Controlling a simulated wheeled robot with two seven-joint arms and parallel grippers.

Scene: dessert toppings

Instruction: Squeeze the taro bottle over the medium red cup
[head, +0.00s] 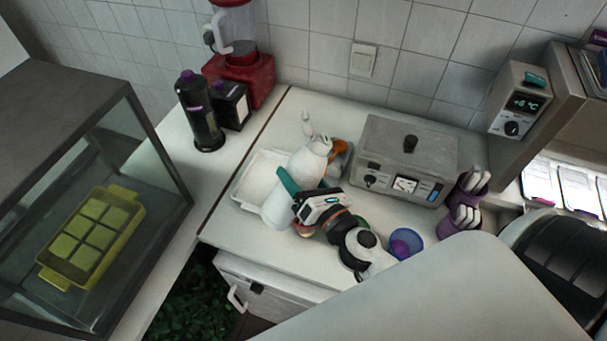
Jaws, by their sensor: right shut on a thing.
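My right gripper (290,186), with teal fingers, is shut on a white bottle (308,160) above the counter. The bottle leans in the picture and its thin nozzle is at the upper end. I take it to be the taro bottle, but no label is readable. A small reddish edge (303,234) shows just below the gripper. It may be the medium red cup, but the gripper and arm hide most of it. My left gripper is not in view.
A white tray (246,195) lies left of the bottle. A blue-purple cup (405,243) stands right of my arm. A grey control box (408,150) and purple holders (462,220) stand behind. A glass case (150,160) is at left, with dark bottles (201,115) near the wall.

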